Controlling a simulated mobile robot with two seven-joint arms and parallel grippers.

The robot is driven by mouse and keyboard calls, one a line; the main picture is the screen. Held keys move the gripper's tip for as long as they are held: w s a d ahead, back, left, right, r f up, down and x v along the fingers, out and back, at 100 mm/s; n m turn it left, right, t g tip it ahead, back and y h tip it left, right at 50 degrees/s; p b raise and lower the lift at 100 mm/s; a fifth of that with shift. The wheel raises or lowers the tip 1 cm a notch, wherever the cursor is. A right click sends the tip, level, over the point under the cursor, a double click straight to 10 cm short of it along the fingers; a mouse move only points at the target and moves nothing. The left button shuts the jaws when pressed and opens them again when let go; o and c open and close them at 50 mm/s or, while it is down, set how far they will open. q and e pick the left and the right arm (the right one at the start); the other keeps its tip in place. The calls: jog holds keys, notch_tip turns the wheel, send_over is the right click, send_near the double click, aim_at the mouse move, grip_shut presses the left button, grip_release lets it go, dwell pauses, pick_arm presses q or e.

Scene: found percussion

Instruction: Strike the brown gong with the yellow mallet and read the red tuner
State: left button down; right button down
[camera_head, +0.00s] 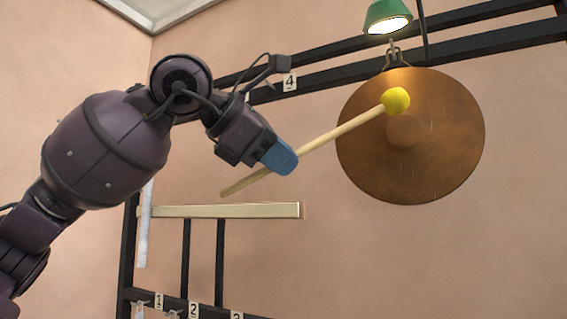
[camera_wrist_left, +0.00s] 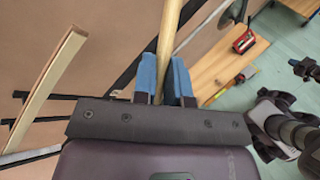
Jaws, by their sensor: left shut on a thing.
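My left gripper (camera_head: 282,157) is shut on the pale wooden handle of the yellow mallet (camera_head: 397,100). The handle slants up to the right, and its tail end sticks out below the fingers. The brown gong (camera_head: 435,165) hangs from a black rail. In the head view the mallet's yellow head overlaps the gong's upper middle; I cannot tell whether they touch. In the left wrist view the handle (camera_wrist_left: 170,30) runs between the blue fingers and its head is out of frame. The red tuner (camera_wrist_left: 244,41) lies on a wooden top; its reading is too small to make out.
A lit green lamp (camera_head: 387,17) hangs above the gong. A pale wooden bar (camera_head: 220,211) is on the black rack below my arm, with numbered tags along the lower rail. A yellow-and-red object (camera_wrist_left: 240,78) lies near the wooden top's edge. Dark parts of my own body show at right.

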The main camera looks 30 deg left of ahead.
pick_arm(q)
jog(key=shift+w+a, duration=0.1)
jog(key=shift+a, duration=0.05)
jog(key=shift+d, duration=0.2)
pick_arm(e)
jog(key=shift+w+a+r, duration=0.15)
jog(key=shift+w+a, duration=0.2)
pick_arm(q)
jog(key=shift+w+r, duration=0.1)
jog(key=shift+w, duration=0.35)
jog(key=w+p, duration=0.1)
jog(key=w, duration=0.2)
jog(key=shift+w, duration=0.4)
pick_arm(e)
jog(key=shift+s+d+r, duration=0.2)
jog(key=shift+s+r, duration=0.1)
jog(key=shift+s, duration=0.2)
